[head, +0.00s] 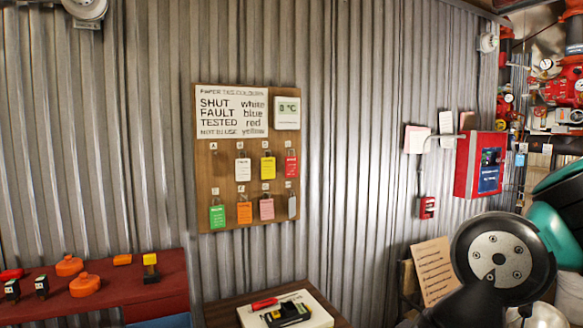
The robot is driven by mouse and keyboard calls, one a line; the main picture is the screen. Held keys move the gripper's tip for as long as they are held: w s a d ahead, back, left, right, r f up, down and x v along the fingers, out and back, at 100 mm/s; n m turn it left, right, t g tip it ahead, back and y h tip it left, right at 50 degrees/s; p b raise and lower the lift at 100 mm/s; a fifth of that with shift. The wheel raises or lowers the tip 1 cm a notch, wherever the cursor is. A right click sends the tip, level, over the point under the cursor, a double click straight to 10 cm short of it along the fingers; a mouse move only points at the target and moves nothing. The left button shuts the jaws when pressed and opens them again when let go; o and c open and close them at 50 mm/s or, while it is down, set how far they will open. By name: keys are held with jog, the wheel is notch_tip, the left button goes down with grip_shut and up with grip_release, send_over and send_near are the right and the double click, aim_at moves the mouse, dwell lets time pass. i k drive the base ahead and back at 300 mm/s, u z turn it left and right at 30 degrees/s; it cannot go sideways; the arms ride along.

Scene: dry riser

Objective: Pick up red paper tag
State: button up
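The red paper tag (291,167) hangs at the right end of the upper row on a brown wooden board (224,182) fixed to the corrugated wall. A yellow tag (268,167) hangs just left of it, and a white tag (243,169) hangs further left. Below hang green (217,216), orange (244,213), pink (266,209) and pale grey (292,207) tags. The printed sign (231,112) at the top of the board pairs "TESTED" with red. My gripper is not in view; only part of my arm shows at the lower right.
A small table (225,308) below the board carries a white board with a red-handled tool and a black-yellow device. A dark red bench (130,291) with orange parts stands left. A red box (479,164) projects from the wall at right. The space before the tags looks clear.

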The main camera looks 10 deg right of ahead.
aim_at(290, 162)
jog(key=u, duration=0.35)
jog(key=i, duration=1.1)
jog(key=z, duration=0.45)
